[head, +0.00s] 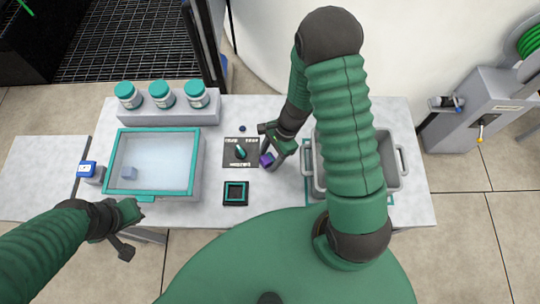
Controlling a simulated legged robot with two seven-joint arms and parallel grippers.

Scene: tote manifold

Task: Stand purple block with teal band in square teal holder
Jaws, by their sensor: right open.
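The purple block (266,160) is at the right edge of the dark panel, close to my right gripper's fingers. Its teal band cannot be made out at this size. My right gripper (273,146) is open, with its fingers near the block; whether they touch it cannot be told. The square teal holder (236,193), a dark base with a teal square rim, lies on the table below the panel and looks empty. My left gripper (131,226) is at the table's front left, by the teal-rimmed tote, away from the block; its jaw state is unclear.
The dark panel (229,154) carries a teal piece. A grey bin (402,160) stands at right, partly hidden by my arm.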

